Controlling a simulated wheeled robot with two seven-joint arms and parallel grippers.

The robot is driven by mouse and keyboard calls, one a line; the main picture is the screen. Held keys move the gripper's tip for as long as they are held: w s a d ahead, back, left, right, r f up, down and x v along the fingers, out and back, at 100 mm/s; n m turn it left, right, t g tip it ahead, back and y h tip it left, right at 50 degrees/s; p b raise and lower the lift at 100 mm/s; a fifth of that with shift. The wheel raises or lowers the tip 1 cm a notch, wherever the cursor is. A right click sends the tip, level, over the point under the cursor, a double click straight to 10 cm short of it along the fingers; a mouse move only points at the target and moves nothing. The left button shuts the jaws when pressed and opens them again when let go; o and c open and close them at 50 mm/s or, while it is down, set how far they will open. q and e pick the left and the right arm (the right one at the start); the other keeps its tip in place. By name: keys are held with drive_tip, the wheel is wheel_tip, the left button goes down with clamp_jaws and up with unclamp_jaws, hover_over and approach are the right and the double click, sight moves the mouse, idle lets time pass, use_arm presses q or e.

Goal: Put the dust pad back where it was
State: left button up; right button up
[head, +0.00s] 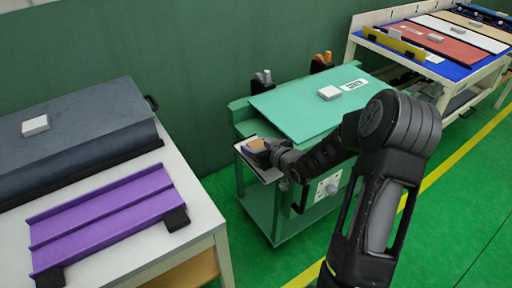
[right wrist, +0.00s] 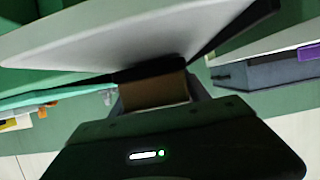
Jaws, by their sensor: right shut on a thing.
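My right gripper (head: 263,148) is at the left end of the green cart, shut on a small tan block (head: 257,143), which may be the dust pad. In the right wrist view the tan block (right wrist: 153,92) sits between the fingers, against a wide pale plate (right wrist: 130,35) with dark edges. The plate (head: 268,173) shows tilted below the gripper in the head view. I cannot tell whether it is joined to the block or to the cart. My left gripper is not in view.
The green cart (head: 258,205) carries a teal panel (head: 292,105) with a white block (head: 329,92) on it. At left, a white table (head: 200,205) holds a dark panel (head: 80,130) and a purple trim (head: 105,215). Open floor lies between them.

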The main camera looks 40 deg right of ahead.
drive_tip(key=shift+f, duration=0.15)
drive_tip(key=shift+f, duration=0.15)
drive_tip(key=o, duration=1.4)
drive_tip(key=shift+c, duration=0.2)
drive_tip(key=shift+r, duration=0.2)
drive_tip(key=shift+s+r, duration=0.1)
drive_tip(key=shift+s, duration=0.05)
drive_tip(key=p+v, duration=0.1)
drive_tip(key=v, duration=1)
drive_tip(key=shift+s+r, duration=0.1)
drive_tip(key=shift+s, duration=0.3)
